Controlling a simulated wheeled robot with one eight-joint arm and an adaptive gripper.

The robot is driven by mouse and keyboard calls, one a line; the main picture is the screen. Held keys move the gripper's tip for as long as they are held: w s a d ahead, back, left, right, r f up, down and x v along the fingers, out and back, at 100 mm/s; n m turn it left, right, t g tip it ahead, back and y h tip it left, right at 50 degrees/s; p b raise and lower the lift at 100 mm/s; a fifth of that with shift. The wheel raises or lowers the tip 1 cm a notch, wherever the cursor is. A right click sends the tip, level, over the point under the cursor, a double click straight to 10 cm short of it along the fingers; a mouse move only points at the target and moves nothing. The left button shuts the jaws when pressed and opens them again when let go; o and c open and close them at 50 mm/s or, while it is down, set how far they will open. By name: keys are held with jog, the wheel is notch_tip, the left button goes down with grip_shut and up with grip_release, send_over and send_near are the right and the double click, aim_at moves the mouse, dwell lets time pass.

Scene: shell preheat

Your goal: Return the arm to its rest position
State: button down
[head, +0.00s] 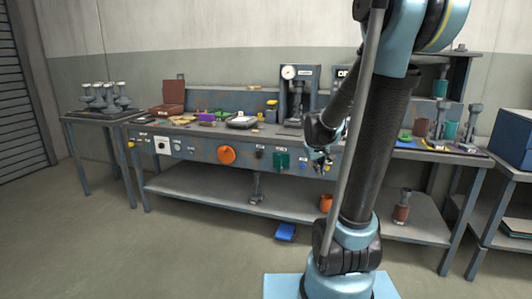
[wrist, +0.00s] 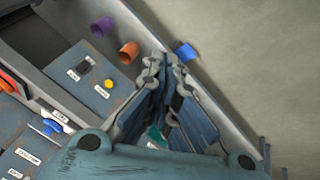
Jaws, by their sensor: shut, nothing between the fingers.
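My gripper (head: 320,158) hangs in front of the workbench (head: 200,148), near the front panel, at the end of my folded arm. In the wrist view my gripper (wrist: 165,68) shows its two fingers with the tips close together and nothing between them. It is apart from the bench and the objects. My arm stands upright in the right half of the head view and hides part of the bench behind it.
The bench panel carries an orange knob (head: 226,154) and a green part (head: 281,160). An orange cup (head: 326,203) is on the lower shelf. A side table (head: 92,121) stands left, a blue box (head: 513,138) right. Floor at front left is clear.

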jog(key=s+a+f+m+g+y, duration=0.1)
jog(key=s+f, duration=0.1)
jog(key=s, duration=1.1)
jog(key=s+a+f+m+g+y, duration=0.1)
jog(key=s+f, duration=0.1)
jog(key=s, duration=1.1)
jog(key=shift+s+a+f+m+g+y, duration=0.3)
jog(key=shift+s+a+f, duration=0.05)
jog(key=shift+s+f, duration=0.05)
